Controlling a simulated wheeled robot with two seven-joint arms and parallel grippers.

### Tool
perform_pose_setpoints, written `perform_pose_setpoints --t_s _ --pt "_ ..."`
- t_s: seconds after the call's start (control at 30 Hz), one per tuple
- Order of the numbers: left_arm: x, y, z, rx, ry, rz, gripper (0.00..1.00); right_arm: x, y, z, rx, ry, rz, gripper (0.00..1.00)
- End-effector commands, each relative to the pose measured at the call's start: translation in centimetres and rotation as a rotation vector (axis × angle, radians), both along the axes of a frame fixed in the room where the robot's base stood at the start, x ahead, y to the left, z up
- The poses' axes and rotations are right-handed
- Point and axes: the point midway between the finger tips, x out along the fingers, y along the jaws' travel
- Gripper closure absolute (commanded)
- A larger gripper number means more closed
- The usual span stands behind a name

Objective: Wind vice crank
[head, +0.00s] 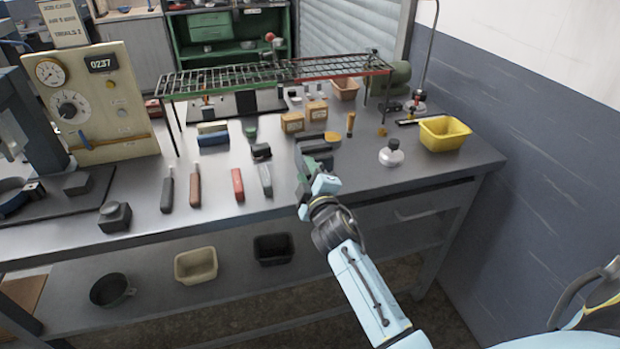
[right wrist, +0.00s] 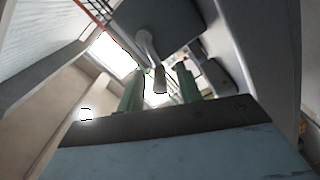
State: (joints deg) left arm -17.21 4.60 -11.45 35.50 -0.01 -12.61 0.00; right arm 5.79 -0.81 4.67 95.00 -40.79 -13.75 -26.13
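The vice (head: 312,139) appears as dark grey blocks near the bench's front edge, partly hidden behind my right gripper. In the right wrist view its dark grey body (right wrist: 185,22) is above, with a pale crank arm (right wrist: 145,45) ending in a small grey-brown handle (right wrist: 160,79). My right gripper (head: 308,165) is at the front of the vice. Its two green fingers, seen in the right wrist view (right wrist: 159,88), are apart, one on each side of the handle, with gaps visible. The crank is hidden in the head view. My left gripper is not in view.
A wire rack (head: 270,72) stands over the bench behind the vice. Screwdriver-like tools and a red-handled item (head: 238,184) lie to the left. Bins (head: 196,265) sit on the lower shelf.

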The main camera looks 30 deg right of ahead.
Motion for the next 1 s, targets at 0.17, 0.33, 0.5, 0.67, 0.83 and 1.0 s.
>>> perform_pose_setpoints --t_s 0.17,0.33,0.5,0.67,0.83,1.0 --pt "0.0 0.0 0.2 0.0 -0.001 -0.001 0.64 -1.6 0.4 -0.1 0.001 0.003 0.0 0.65" --pt "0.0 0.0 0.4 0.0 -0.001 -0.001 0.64 -5.1 1.2 -0.1 0.002 0.004 0.0 0.65" --pt "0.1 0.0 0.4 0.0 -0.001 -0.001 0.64 -8.7 2.1 -0.2 0.002 0.004 0.0 0.65" --pt "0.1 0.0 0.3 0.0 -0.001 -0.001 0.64 -11.3 2.7 -0.2 0.002 0.003 -0.001 0.65" --pt "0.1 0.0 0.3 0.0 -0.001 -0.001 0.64 -12.7 3.1 -0.1 0.0 0.001 0.0 0.65" --pt "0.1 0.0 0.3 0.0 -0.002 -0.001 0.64 -13.0 3.1 0.0 -0.001 0.001 0.0 0.65"
